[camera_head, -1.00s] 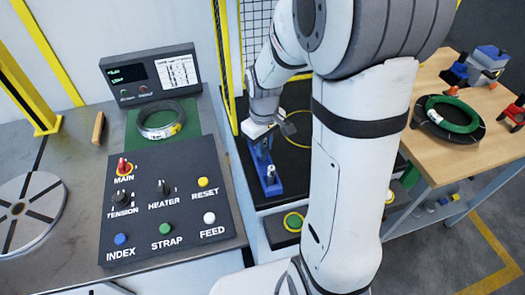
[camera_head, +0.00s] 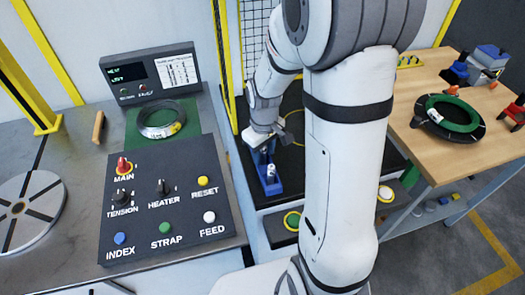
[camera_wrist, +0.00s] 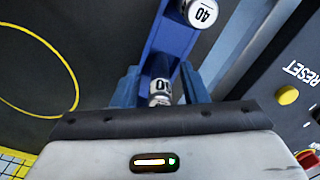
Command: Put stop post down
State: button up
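The blue stop post rack (camera_head: 272,186) stands on the dark floor panel in the middle; it also shows in the wrist view (camera_wrist: 172,38). A white-capped stop post marked 40 (camera_wrist: 201,12) stands in its near end and shows in the head view (camera_head: 270,171). A second stop post (camera_wrist: 160,92), its label partly cut off, is at the rack's other end between my fingers. My gripper (camera_wrist: 160,86) is over that end, one blue finger on each side. Blue shows between post and fingers, so the gripper looks open. The post's lower part is hidden.
The control panel (camera_head: 165,200) with knobs and buttons is close to the rack's left. A wire coil (camera_head: 161,119) lies behind it. A wooden table (camera_head: 440,160) with a green ring (camera_head: 453,114) is at the right. A yellow post and mesh fence stand behind.

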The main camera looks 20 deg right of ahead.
notch_tip(320, 180, up, 12)
jog(key=shift+r, duration=0.1)
jog(key=s+r+m+t, duration=0.1)
jog(key=s+m, duration=0.1)
jog(key=s, duration=0.5)
jog(key=s+r+m+t, duration=0.2)
jog(key=s+m, duration=0.1)
jog(key=s, duration=0.4)
jog(key=shift+a+r, duration=0.2)
jog(key=shift+r, duration=0.05)
